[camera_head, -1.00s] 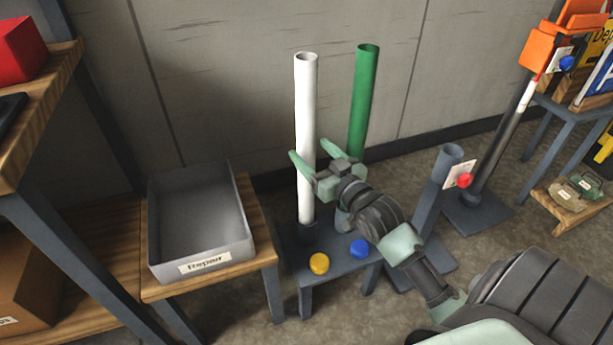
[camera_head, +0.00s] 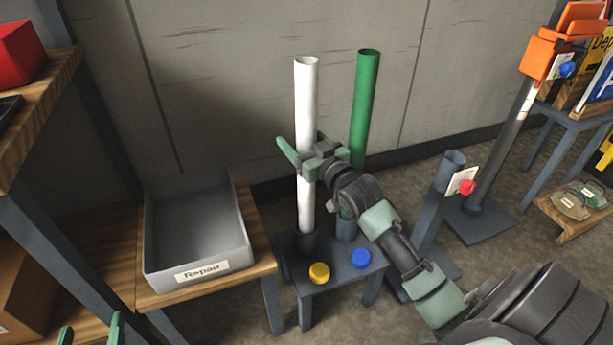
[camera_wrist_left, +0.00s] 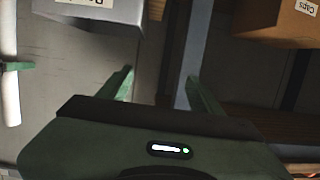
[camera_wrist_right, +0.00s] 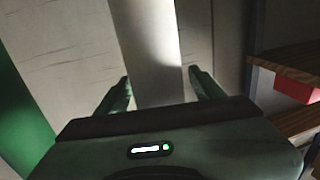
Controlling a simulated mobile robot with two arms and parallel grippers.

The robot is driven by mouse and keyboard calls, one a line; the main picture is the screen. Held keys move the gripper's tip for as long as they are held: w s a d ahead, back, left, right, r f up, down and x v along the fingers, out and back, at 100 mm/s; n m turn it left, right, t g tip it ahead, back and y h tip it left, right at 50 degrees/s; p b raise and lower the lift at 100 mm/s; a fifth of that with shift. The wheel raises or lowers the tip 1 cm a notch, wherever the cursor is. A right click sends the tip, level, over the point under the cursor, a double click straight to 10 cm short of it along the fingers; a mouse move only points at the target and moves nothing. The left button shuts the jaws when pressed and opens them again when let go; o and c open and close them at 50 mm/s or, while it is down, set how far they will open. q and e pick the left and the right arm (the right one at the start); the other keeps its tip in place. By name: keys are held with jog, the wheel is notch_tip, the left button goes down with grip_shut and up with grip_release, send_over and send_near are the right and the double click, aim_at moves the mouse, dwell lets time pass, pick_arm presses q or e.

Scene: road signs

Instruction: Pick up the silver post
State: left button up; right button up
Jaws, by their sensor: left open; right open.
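The silver post (camera_head: 306,95), pale and near white, stands upright in a dark socket on a small grey stand (camera_head: 312,285). My right gripper (camera_head: 303,150) is at its mid-height, open, with a finger on either side. In the right wrist view the post (camera_wrist_right: 150,45) fills the space between the open fingers (camera_wrist_right: 161,85); contact cannot be told. My left gripper (camera_head: 91,335) is at the bottom left of the head view, open and empty. The post also shows at the left edge of the left wrist view (camera_wrist_left: 9,90).
A green post (camera_head: 364,105) stands close on the right, in the same stand. The stand has yellow (camera_head: 319,272) and blue (camera_head: 360,258) buttons. A grey Repair bin (camera_head: 197,230) sits on a wooden table to the left. A shorter grey post (camera_head: 448,180) stands further right.

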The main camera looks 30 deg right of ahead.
grip_shut()
jog(key=shift+r, duration=0.15)
jog(key=shift+r, duration=0.1)
